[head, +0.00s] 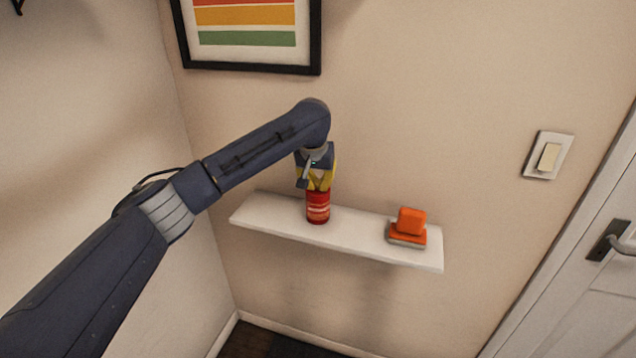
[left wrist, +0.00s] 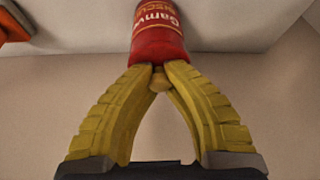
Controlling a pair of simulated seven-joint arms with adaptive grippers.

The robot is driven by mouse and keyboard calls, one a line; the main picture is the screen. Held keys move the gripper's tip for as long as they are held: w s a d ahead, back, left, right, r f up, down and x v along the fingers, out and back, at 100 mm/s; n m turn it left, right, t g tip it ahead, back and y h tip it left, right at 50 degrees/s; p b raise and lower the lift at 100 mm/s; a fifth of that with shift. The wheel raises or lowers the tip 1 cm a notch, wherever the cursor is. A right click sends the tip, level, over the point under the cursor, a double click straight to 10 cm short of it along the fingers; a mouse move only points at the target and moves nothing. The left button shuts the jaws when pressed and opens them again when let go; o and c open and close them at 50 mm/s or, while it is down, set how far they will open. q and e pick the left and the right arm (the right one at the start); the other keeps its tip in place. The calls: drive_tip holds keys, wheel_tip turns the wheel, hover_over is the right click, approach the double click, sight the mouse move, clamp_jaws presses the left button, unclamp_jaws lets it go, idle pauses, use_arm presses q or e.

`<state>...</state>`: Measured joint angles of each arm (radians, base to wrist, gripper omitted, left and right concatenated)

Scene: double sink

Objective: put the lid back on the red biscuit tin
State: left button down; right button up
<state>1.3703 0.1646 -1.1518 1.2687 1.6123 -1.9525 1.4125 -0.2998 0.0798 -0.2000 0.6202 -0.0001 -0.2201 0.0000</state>
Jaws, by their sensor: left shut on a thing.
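The red biscuit tin (head: 318,208) stands upright on the white wall shelf, left of the shelf's middle. It also shows in the left wrist view (left wrist: 158,35), with pale lettering on its side. My left gripper (head: 319,187) is directly above the tin, pointing down. Its yellow fingers, seen in the left wrist view (left wrist: 159,72), close together at the tin's top end around a small tan knob (left wrist: 158,82), which looks like the lid's knob. The fingers hide most of the lid, and I cannot tell whether it rests fully on the rim. My right gripper is not in view.
The white shelf (head: 365,235) also carries an orange block on an orange and grey base (head: 409,226), right of the tin. A framed striped picture (head: 247,38) hangs above. A light switch (head: 548,156) and a door (head: 585,290) are at the right.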

use_arm(q)
drive_tip(key=c, duration=0.8)
unclamp_jaws()
drive_tip(key=shift+r, duration=0.15)
drive_tip(key=shift+r, duration=3.35)
clamp_jaws()
drive_tip(key=shift+f, duration=2.6)
drive_tip(key=shift+r, duration=0.1)
